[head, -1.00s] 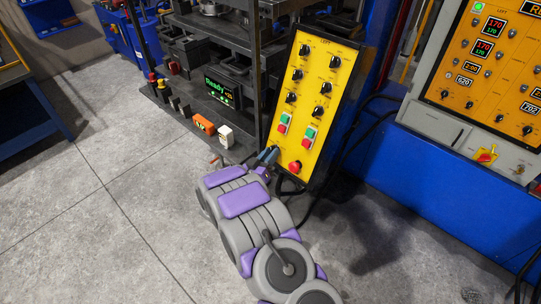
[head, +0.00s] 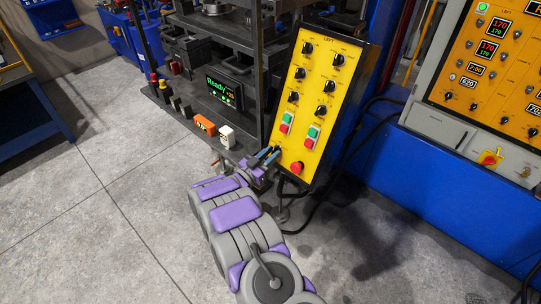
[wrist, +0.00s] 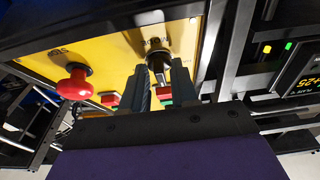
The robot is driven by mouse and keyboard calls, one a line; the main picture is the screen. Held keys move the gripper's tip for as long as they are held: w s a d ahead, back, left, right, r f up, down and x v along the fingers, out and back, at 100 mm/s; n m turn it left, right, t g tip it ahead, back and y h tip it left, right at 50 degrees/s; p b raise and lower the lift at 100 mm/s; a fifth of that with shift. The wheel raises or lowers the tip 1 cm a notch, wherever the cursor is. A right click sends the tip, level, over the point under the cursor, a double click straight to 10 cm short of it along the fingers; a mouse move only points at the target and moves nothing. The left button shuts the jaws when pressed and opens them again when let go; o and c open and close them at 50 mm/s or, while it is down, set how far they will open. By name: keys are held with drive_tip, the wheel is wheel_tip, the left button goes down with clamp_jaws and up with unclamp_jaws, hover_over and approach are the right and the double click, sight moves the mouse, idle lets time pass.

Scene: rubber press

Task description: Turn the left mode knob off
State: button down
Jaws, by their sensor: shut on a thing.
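The yellow control panel (head: 305,140) stands tilted at the centre of the head view, labelled LEFT at its top. The left mode knob (wrist: 158,62) is black with a light pointer and sits under a MODE label in the wrist view. My gripper (head: 274,152) reaches the panel's lower left edge, its fingers hiding most of the knob in the head view. In the wrist view my gripper (wrist: 158,84) has one finger on each side of the knob, shut on it. The knob's exact setting is hard to read.
A red emergency button (head: 297,167) sits on the panel's lower part, close to my gripper; it also shows in the wrist view (wrist: 75,84). Green and red push buttons (head: 285,122) lie above the knob. The press display (head: 220,88) reads Ready. Cables hang right of the panel.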

drive_tip(key=shift+a+r, duration=0.15)
drive_tip(key=shift+a, duration=0.05)
drive_tip(key=c, duration=1.2)
unclamp_jaws()
drive_tip(key=shift+c, duration=0.2)
drive_tip(key=shift+o, duration=0.3)
drive_tip(key=shift+a, duration=0.15)
drive_tip(key=shift+s, duration=0.1)
drive_tip(key=p+v, duration=0.1)
drive_tip(key=v, duration=1.6)
drive_tip(key=shift+f+p, duration=0.3)
drive_tip(key=shift+p, duration=0.1)
drive_tip(key=shift+a, duration=0.15)
